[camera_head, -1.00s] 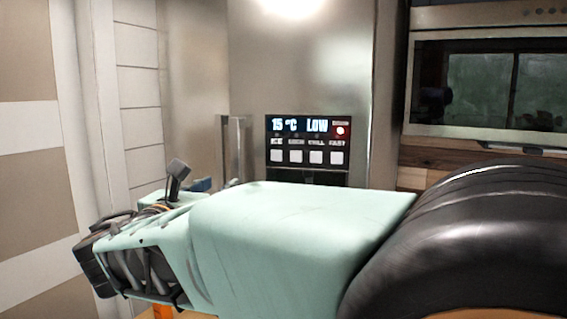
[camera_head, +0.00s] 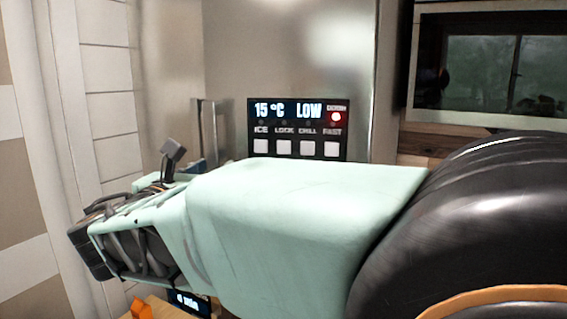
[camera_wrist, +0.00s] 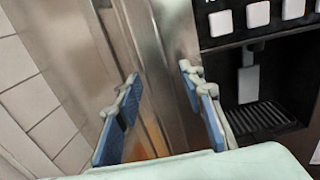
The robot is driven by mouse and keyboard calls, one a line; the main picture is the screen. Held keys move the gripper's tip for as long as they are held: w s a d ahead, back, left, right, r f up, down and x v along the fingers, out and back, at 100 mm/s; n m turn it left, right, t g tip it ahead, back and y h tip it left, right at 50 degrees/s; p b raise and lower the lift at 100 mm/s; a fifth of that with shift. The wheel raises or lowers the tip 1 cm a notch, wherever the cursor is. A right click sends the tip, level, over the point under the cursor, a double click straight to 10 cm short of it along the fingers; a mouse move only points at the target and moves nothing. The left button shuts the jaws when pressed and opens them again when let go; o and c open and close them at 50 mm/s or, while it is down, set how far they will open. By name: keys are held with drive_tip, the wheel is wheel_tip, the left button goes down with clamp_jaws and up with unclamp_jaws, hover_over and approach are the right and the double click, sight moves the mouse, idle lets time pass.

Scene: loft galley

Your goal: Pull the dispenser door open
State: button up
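The dispenser door (camera_head: 340,50) is a brushed steel panel with a black control panel (camera_head: 297,128) showing "15 °C LOW" and a row of white buttons. A vertical metal handle (camera_head: 209,130) stands left of the controls; its lower part is hidden behind my arm. In the wrist view, my gripper (camera_wrist: 158,78) is open, with blue-padded fingers apart. Vertical metal strips of the door's handle area (camera_wrist: 148,65) show between and beyond the fingers. I cannot tell whether either finger touches the handle. The door looks shut.
A dark dispenser recess with a spout (camera_wrist: 249,85) and slotted drip tray (camera_wrist: 262,118) lies right of my gripper. A white tiled wall (camera_head: 103,90) is close on the left. A microwave-like appliance (camera_head: 490,80) is at the right.

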drive_tip(key=shift+w, duration=0.35)
drive_tip(key=shift+s, duration=0.1)
drive_tip(key=shift+c, duration=0.6)
clamp_jaws()
